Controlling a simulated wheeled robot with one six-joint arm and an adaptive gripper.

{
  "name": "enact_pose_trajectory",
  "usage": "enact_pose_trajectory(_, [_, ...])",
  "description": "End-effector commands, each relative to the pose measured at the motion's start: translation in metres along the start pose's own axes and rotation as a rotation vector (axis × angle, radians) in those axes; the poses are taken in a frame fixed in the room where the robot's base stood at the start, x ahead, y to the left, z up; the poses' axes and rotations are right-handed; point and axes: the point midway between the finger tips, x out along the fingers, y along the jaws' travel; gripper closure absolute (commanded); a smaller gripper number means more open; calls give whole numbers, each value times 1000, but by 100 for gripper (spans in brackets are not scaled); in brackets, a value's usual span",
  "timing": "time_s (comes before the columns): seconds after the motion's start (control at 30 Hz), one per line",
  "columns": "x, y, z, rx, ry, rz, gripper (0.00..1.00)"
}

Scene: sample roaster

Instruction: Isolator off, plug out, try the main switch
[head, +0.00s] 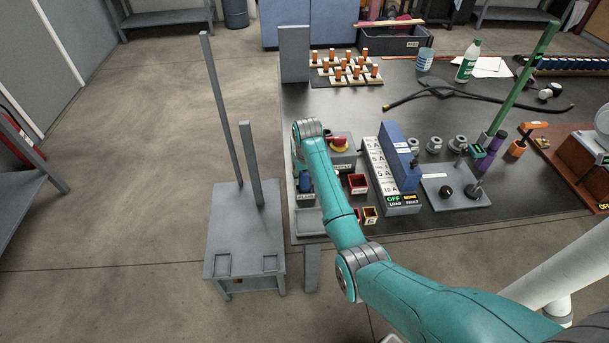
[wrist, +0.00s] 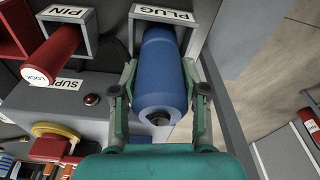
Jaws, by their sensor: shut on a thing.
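A blue plug (wrist: 158,72) lies between the two fingers of my gripper (wrist: 161,80) in the wrist view, and the fingers are shut on it. Its far end is inside a square grey holder (wrist: 200,32) labelled PLUG; how deep it sits cannot be told. The handle's setting is unclear.
A red lock pin (wrist: 52,55) sits at a holder labelled PIN, left of the plug. A grey unit (head: 403,207) with a lit green OFF display and a blue block (head: 398,158) stand to the right. Open floor lies left of the bench, around a small grey stand (head: 243,225).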

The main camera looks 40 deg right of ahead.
Motion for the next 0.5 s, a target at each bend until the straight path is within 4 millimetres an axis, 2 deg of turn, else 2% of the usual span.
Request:
enact_pose_trajectory(0.2, [6, 0, 1, 0, 0, 0, 98])
enact_pose_trajectory(0.23, [6, 0, 1, 0, 0, 0, 51])
enact_pose_trajectory(0.3, [5, 0, 1, 0, 0, 0, 33])
enact_pose_trajectory(0.33, [5, 0, 1, 0, 0, 0, 26])
enact_pose_trajectory(0.5, [5, 0, 1, 0, 0, 0, 26])
